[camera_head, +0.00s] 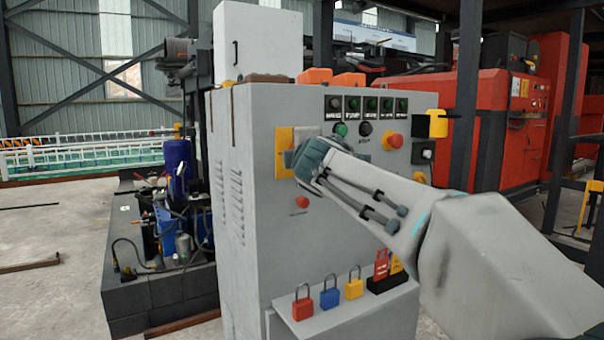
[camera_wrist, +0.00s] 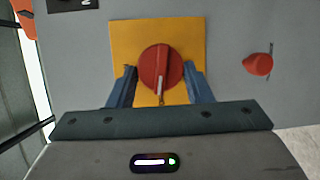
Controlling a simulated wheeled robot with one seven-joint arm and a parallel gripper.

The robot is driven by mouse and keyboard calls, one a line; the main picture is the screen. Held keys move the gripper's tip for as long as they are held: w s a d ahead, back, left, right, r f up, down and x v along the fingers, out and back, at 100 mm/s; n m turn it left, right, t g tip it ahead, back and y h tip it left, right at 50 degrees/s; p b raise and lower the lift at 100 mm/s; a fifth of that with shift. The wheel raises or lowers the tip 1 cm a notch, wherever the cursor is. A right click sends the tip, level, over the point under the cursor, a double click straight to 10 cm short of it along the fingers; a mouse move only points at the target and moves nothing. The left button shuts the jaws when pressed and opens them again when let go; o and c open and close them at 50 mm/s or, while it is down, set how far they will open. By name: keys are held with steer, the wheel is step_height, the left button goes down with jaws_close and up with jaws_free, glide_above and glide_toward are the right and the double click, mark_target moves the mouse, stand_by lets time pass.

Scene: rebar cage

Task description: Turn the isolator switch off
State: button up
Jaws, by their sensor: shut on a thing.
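The isolator switch (camera_wrist: 159,66) is a round red knob on a yellow plate (camera_wrist: 188,32), seen in the wrist view. A pale pointer line on the knob runs toward the bottom of that picture. My gripper (camera_wrist: 160,78) has one blue-grey finger on each side of the knob and is shut on it. In the head view, my gripper (camera_head: 290,158) reaches the grey cabinet's front at the yellow plate (camera_head: 284,140). The knob is hidden there behind my gripper.
A shelf (camera_head: 345,312) below holds red, blue and yellow padlocks (camera_head: 330,294). Red machinery (camera_head: 500,125) stands behind.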

steer(key=shift+f+n+t+b, duration=0.35)
steer(key=shift+n+b, duration=0.45)
steer(key=shift+b, duration=0.5)
steer(key=shift+r, duration=0.2)
steer(key=o, duration=1)
steer(key=shift+a, duration=0.1)
steer(key=v, duration=1.4)
steer(key=shift+f+p, duration=0.15)
steer(key=shift+p, duration=0.15)
steer(key=shift+w, duration=0.1)
